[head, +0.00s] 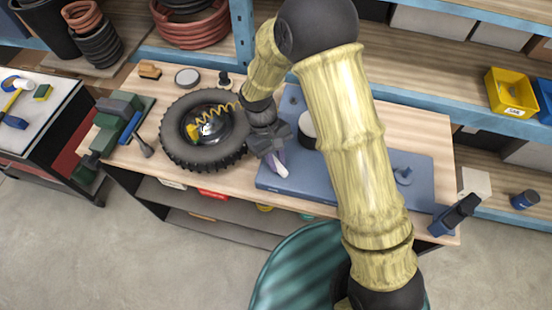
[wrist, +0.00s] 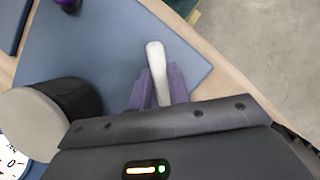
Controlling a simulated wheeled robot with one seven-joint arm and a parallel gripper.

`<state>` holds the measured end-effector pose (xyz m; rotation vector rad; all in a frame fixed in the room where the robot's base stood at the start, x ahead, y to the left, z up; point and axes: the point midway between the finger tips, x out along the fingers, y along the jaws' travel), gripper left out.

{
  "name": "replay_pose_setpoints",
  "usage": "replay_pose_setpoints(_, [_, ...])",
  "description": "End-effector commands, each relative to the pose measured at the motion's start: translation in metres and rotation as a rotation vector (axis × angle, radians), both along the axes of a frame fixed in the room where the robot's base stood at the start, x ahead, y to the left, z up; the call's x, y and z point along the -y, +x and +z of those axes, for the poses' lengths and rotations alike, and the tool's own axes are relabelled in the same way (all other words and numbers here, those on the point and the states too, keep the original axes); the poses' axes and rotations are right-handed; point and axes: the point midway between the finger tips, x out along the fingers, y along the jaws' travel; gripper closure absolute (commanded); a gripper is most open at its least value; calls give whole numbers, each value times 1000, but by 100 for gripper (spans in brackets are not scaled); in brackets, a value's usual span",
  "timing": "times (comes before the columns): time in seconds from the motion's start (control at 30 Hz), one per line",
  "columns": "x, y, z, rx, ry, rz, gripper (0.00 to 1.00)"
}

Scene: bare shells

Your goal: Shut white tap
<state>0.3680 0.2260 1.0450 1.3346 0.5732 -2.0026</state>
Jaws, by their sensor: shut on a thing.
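The white tap's handle (wrist: 156,60) is a pale, rounded lever. In the wrist view it lies between the two purple fingers of my gripper (wrist: 158,86), and its rounded end sticks out past them. In the head view my gripper (head: 273,161) points down over the blue panel (head: 330,188), with the white handle tip (head: 282,171) showing at the fingers. My gripper is shut on the handle. The tap's body and the handle's base are hidden behind the fingers and the wrist.
A dark cylinder with a pale top (head: 308,128) stands on the panel close beside my gripper. A big black tyre (head: 170,143) lies to the left, with a green vise (head: 118,113) beyond it. Shelves (head: 440,115) run behind.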

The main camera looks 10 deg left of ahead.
Motion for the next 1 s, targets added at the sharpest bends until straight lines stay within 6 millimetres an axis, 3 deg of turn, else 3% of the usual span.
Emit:
replay_pose_setpoints(0.6, [3,4,2,6,5,-587,100])
replay_pose_setpoints(1.0, [4,4,2,6,4,-851,100])
